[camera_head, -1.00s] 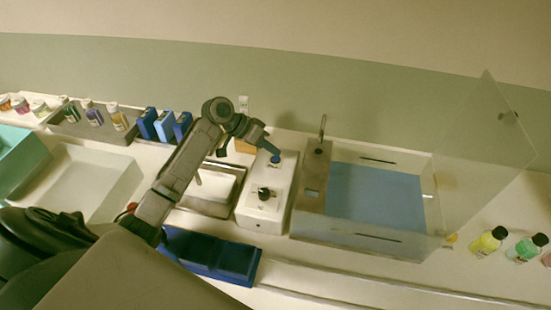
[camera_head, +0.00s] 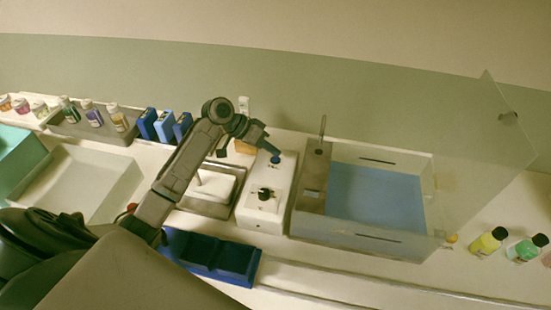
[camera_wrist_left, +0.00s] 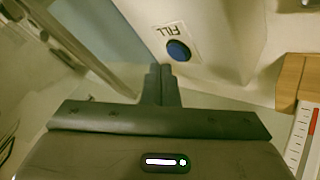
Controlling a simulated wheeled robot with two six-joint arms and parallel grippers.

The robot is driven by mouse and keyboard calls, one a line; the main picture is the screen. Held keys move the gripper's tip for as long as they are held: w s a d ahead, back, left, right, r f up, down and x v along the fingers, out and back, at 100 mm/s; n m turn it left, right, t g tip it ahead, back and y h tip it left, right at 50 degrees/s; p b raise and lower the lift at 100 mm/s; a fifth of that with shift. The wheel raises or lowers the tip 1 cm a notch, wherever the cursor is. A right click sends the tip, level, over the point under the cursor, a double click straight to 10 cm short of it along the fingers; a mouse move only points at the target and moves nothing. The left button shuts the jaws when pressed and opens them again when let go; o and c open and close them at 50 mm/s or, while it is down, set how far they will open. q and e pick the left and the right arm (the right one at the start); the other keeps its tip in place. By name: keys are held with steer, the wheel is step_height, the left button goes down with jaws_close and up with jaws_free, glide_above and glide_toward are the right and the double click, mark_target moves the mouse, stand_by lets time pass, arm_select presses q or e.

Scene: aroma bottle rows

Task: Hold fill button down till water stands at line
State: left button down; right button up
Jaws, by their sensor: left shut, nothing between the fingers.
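The round blue fill button (camera_head: 276,159) sits at the back of a white box (camera_head: 262,222) with a black knob (camera_head: 265,194). In the left wrist view the button (camera_wrist_left: 178,50) shows whole beside its FILL label. My left gripper (camera_head: 266,148) is shut and empty, its tips just behind the button. In the left wrist view the shut tips (camera_wrist_left: 160,70) lie beside the button with a small gap in the picture, not over it. A clear-walled tank to the right has a flat blue area (camera_head: 375,198); I cannot tell its water level or a line. My right gripper is out of view.
A slim metal tap (camera_head: 322,132) stands at the tank's back left. A tilted clear panel (camera_head: 485,165) rises at its right. A metal-rimmed tray (camera_head: 238,180) is left of the box, a blue tray (camera_head: 212,256) in front. A wooden block (camera_wrist_left: 290,80) is close to the gripper.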

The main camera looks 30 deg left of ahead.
arm_select(q)
steer(key=shift+f, duration=0.1)
stand_by(0.6)
steer(key=shift+f, duration=0.3)
steer(key=shift+f, duration=0.4)
stand_by(6.6)
